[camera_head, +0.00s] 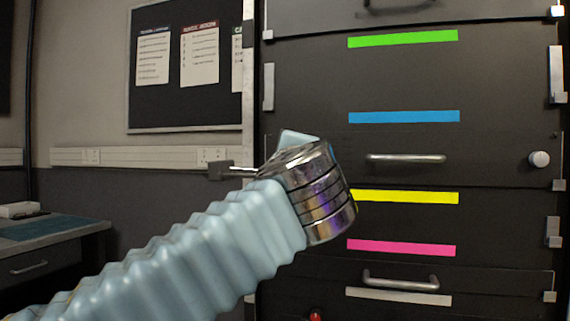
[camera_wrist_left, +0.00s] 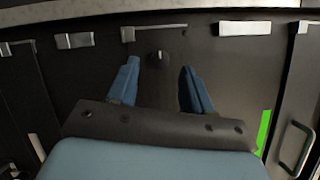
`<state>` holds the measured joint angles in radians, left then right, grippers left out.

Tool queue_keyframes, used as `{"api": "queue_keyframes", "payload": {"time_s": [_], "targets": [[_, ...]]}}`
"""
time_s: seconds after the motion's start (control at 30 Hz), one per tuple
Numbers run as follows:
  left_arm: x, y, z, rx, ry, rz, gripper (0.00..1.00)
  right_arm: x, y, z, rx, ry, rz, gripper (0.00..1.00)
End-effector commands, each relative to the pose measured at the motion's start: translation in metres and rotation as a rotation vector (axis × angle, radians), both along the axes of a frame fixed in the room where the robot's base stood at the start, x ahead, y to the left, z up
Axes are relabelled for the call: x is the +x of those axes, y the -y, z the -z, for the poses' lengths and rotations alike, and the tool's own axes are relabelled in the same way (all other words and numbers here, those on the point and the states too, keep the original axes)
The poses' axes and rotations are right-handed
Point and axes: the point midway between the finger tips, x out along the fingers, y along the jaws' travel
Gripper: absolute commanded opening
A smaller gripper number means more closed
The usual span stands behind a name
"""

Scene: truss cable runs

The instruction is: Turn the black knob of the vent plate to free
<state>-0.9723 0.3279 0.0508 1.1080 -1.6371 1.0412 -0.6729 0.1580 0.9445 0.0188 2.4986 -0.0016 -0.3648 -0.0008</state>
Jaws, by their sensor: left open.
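A small dark round knob (camera_wrist_left: 158,57) with a pale glint shows near the edge of a dark panel in the left wrist view. I take it for the black knob, but its setting cannot be read. My left gripper (camera_wrist_left: 158,78) is open, with its two blue fingers apart on either side of the knob's line. The knob appears beyond the fingertips; I cannot tell whether they touch it. Which panel is the vent plate cannot be read.
The dark cabinet front carries green (camera_head: 403,38), blue (camera_head: 405,117), yellow (camera_head: 407,197) and pink (camera_head: 400,248) strips. A desk (camera_head: 55,240) stands at the left.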

Motion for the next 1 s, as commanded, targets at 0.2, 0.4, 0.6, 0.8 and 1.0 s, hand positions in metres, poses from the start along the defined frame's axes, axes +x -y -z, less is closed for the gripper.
{"api": "queue_keyframes", "payload": {"time_s": [0.2,0.4,0.6,0.8,1.0], "targets": [[-0.056,0.004,0.008,-0.001,0.003,0.003,0.50,0.002,0.004,0.015,-0.006,0.003,0.007,0.43],[-0.093,0.007,0.010,-0.001,0.000,0.001,0.50,0.003,0.006,0.018,-0.009,0.004,0.011,0.43],[-0.107,0.007,0.010,-0.001,0.000,0.000,0.50,0.003,0.007,0.019,-0.010,0.005,0.011,0.43],[-0.107,0.007,0.010,-0.001,0.000,0.000,0.50,0.003,0.006,0.019,-0.010,0.005,0.011,0.43],[-0.107,0.007,0.010,-0.001,0.000,-0.001,0.50,0.003,0.006,0.019,-0.010,0.005,0.011,0.43]]}}
